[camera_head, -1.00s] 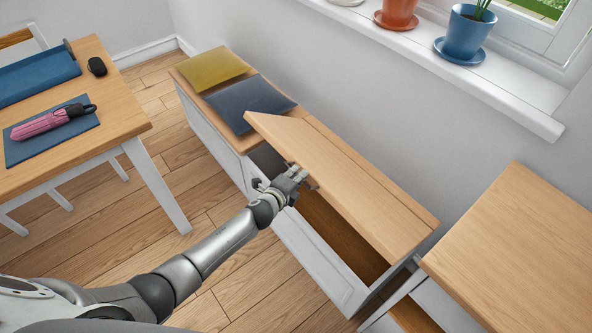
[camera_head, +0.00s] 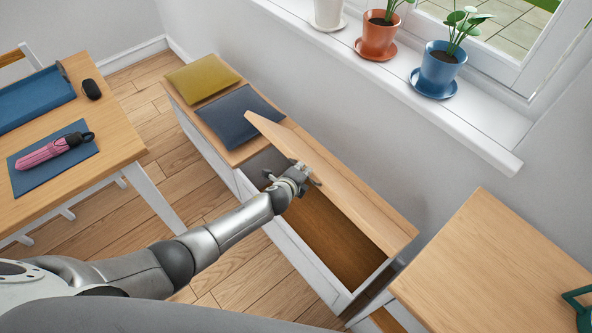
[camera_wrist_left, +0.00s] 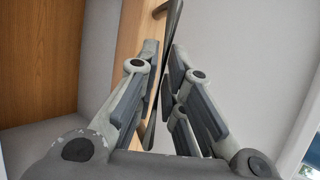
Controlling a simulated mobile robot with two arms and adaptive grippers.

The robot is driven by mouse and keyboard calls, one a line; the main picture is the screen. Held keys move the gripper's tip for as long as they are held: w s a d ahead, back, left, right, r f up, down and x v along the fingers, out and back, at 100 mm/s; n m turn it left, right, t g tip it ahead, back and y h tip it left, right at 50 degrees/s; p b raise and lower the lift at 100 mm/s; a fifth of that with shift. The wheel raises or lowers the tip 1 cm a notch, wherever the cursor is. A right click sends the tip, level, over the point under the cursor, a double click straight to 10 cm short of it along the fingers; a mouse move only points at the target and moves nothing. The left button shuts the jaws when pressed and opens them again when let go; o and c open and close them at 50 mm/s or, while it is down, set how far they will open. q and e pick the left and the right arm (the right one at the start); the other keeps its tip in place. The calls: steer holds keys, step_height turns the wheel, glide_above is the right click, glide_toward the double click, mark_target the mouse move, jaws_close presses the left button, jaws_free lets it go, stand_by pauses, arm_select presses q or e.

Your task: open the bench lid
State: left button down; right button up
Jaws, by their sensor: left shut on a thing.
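The bench lid (camera_head: 345,190) is a light wooden panel, tilted up on its hinge along the wall side. The white bench (camera_head: 300,258) below it is partly open, and its brown inside (camera_head: 330,235) shows. My left gripper (camera_head: 302,177) is at the lid's raised front edge. In the left wrist view, the fingers (camera_wrist_left: 160,95) are shut on a thin dark handle (camera_wrist_left: 172,35) along the wooden lid edge. The gripper hides part of the handle. My right gripper is not in view.
A yellow cushion (camera_head: 202,76) and a dark blue cushion (camera_head: 238,115) lie on the bench's closed part. A table (camera_head: 115,125) with a pink umbrella (camera_head: 42,154) stands left. A wooden-topped cabinet (camera_head: 490,270) stands right. Potted plants (camera_head: 440,65) line the windowsill.

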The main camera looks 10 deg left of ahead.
arm_select(q)
steer(key=w+d+r, duration=0.7)
steer(key=w, duration=0.2)
steer(key=shift+w+d+b, duration=0.25)
steer(key=shift+d+b, duration=0.1)
steer(key=shift+d, duration=0.05)
steer(key=c, duration=1.5)
jaws_free()
steer(key=shift+a, duration=0.1)
steer(key=shift+c, duration=0.2)
steer(key=shift+s, duration=0.1)
steer(key=shift+a, duration=0.2)
steer(key=shift+s, duration=0.15)
steer(key=shift+d+v, duration=0.1)
steer(key=shift+v, duration=2.8)
steer(key=shift+d+v, duration=0.15)
steer(key=shift+v, duration=2.8)
